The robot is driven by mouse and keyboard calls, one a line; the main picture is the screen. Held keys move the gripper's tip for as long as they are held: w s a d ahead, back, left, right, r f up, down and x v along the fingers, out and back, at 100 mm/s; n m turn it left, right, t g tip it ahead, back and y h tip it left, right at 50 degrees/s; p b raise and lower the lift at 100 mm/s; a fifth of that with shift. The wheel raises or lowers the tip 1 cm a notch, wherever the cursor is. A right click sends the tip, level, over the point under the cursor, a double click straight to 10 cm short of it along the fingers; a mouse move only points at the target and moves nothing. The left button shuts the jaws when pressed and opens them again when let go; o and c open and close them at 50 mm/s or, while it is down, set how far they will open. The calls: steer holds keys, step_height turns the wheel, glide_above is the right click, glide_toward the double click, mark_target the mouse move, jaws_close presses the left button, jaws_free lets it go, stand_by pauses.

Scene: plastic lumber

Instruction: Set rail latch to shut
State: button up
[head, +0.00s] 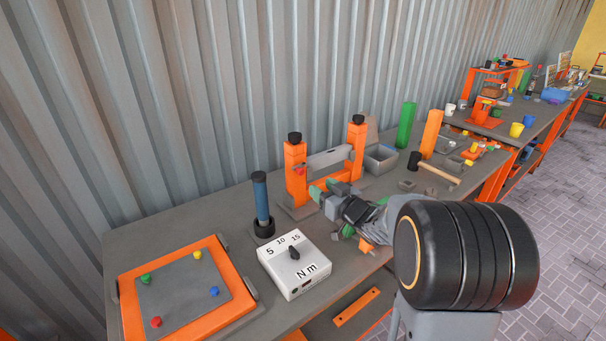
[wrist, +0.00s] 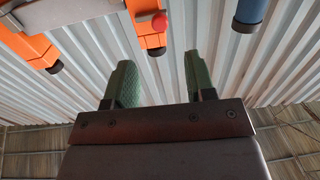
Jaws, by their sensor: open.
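The rail latch looks like a small red knob (head: 300,170) on the left orange post (head: 294,187) of a two-post stand. A grey rail (head: 330,157) runs between this post and the right orange post (head: 356,146). My gripper (head: 328,191) is in front of the stand, low between the posts, and hides part of its lower area. In the wrist view, my gripper (wrist: 160,62) is open and empty, its green fingers apart. The red knob (wrist: 159,21) shows beyond the fingertips, between their lines and apart from them. I cannot tell the latch's position.
A blue-handled tool (head: 261,198) stands upright left of the stand. A white torque box (head: 294,263) and an orange-framed board (head: 210,310) are nearer on the bench. A grey bin (head: 380,160), green block (head: 405,124) and orange block (head: 431,133) are to the right.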

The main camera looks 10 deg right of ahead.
mark_target(302, 173)
steer(key=p+x, duration=0.1)
steer(key=x, duration=0.8)
steer(key=shift+w+a, duration=0.1)
steer(key=shift+w, duration=0.3)
steer(key=shift+c, duration=0.5)
jaws_close()
